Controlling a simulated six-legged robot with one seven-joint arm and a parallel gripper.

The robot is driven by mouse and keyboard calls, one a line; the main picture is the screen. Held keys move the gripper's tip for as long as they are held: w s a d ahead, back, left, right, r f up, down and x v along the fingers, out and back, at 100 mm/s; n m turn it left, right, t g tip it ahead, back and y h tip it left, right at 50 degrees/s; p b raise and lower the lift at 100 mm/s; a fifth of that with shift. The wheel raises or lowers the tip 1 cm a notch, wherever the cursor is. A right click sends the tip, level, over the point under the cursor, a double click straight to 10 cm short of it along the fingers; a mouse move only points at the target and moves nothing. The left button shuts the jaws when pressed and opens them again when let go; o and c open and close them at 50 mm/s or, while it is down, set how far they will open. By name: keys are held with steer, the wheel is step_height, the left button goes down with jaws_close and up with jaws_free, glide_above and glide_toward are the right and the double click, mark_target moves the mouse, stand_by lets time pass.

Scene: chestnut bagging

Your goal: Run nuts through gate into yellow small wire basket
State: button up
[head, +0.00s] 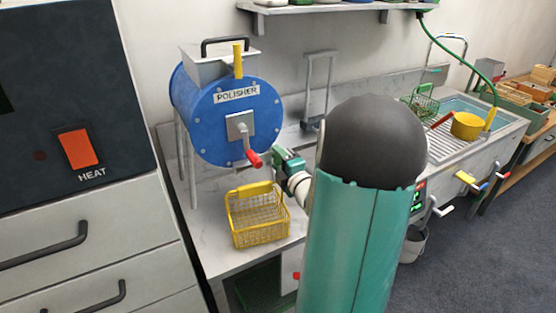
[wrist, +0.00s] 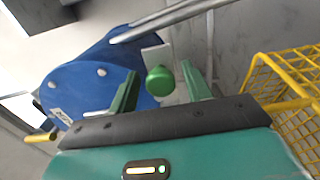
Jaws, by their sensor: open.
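The blue polisher drum (head: 215,125) stands on legs on the counter, with a grey hopper (head: 218,60) on top; it also shows in the wrist view (wrist: 85,85). A grey square plate (head: 240,124) on its front carries a crank with a red handle (head: 254,159). The yellow wire basket (head: 258,222) sits on the counter below and looks empty; in the wrist view it is at the right (wrist: 300,85). My gripper (head: 286,160) is beside the drum, right of the red handle. In the wrist view its open fingers flank a round green knob (wrist: 160,80). I see no nuts.
A yellow lever (head: 238,60) stands up by the hopper. A grey upright frame (head: 319,85) stands behind. A sink (head: 455,120) with a yellow pot (head: 467,125) and green basket (head: 422,103) is at right. A dark HEAT panel (head: 60,90) is at left. My arm hides the counter's middle.

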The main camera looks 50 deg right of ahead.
jaws_close()
steer(key=s+d, duration=0.2)
steer(key=d, duration=0.3)
steer(key=shift+d, duration=0.4)
jaws_free()
steer(key=shift+d, duration=0.15)
steer(key=v, duration=1.3)
steer(key=shift+s+a, duration=0.3)
